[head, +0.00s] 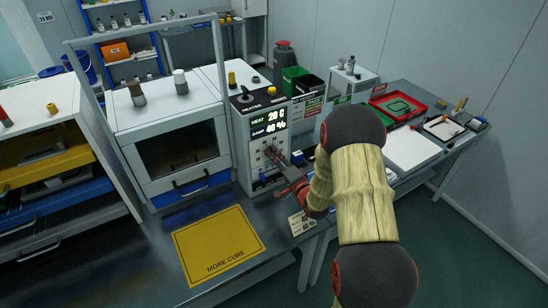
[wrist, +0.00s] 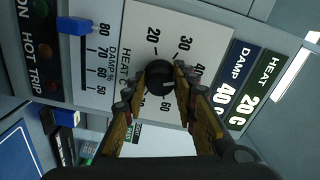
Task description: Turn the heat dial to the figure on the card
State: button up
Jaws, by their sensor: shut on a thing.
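My gripper (wrist: 158,84) is shut on the dial, one finger on each side. The gripper also shows in the head view (head: 281,165) against the heater's front panel. The dial's pointer is hard to make out. The display (head: 268,121) reads HEAT 20 C and DAMP 40 %. The card (head: 301,222) lies on the bench below my arm. Its lower line seems to read 60 %; its upper line is partly hidden.
A blue slider knob (wrist: 75,26) sits near the 80 end of the DAMP % scale, beside the dial. A yellow MORE CURE mat (head: 218,244) lies on the bench in front. A white oven-like cabinet (head: 170,115) stands left of the heater, and a red tray (head: 398,106) is farther right.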

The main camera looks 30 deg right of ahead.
jog(key=o, duration=1.1)
jog(key=shift+o, duration=0.2)
jog(key=shift+s, duration=0.1)
jog(key=s, duration=1.1)
jog(key=shift+s+d, duration=0.25)
jog(key=shift+s, duration=0.15)
